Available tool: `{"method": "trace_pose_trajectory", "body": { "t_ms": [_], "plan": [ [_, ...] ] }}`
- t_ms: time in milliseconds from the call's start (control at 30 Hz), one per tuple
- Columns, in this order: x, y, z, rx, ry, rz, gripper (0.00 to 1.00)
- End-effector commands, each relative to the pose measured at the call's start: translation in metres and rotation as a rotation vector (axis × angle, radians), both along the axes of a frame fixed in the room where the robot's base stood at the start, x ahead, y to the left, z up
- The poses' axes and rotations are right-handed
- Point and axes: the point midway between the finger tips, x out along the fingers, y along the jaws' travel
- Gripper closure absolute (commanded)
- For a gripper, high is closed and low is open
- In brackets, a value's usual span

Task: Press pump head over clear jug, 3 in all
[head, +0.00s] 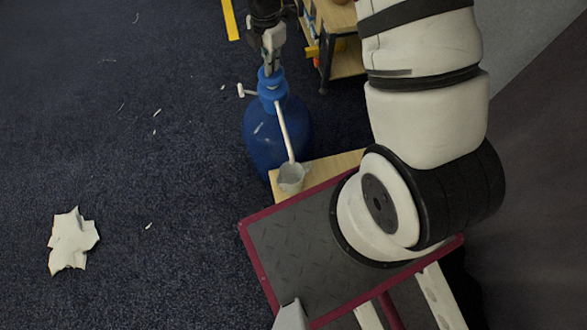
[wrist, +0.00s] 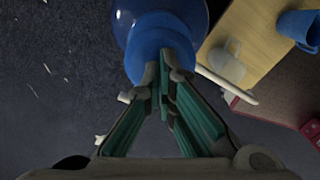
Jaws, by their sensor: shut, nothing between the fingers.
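The blue pump head (head: 271,84) sits on top of a large blue water bottle (head: 268,140). A white spout tube (head: 284,130) runs from the pump down toward the clear jug (head: 291,178), which stands on a wooden surface. My gripper (head: 268,66) is shut and empty, pointing down right at the top of the pump head; I cannot tell whether it touches. In the wrist view the closed green-padded fingers (wrist: 164,80) overlap the pump head (wrist: 158,45), and the jug (wrist: 226,61) is to their right.
A blue mug (wrist: 300,28) stands on the wooden surface (wrist: 252,40) in the wrist view. A wooden shelf cart (head: 338,48) is behind the bottle. A crumpled white piece (head: 72,240) and small scraps lie on the dark carpet, otherwise clear at left.

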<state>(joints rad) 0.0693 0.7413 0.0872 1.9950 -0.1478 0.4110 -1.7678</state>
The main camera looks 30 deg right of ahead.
Motion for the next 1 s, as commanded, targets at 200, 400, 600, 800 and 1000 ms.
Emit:
{"method": "trace_pose_trajectory", "body": {
  "t_ms": [200, 400, 600, 800, 1000],
  "plan": [
    [0.0, 0.0, -0.008, 0.0, 0.0, 0.0, 1.0],
    [0.0, 0.0, -0.015, 0.0, 0.001, -0.001, 1.0],
    [0.0, 0.0, -0.021, 0.0, 0.002, -0.001, 1.0],
    [0.0, 0.0, -0.027, 0.0, 0.002, 0.0, 1.0],
    [0.0, 0.0, -0.031, 0.0, 0.001, 0.0, 1.0]
  ]
}}
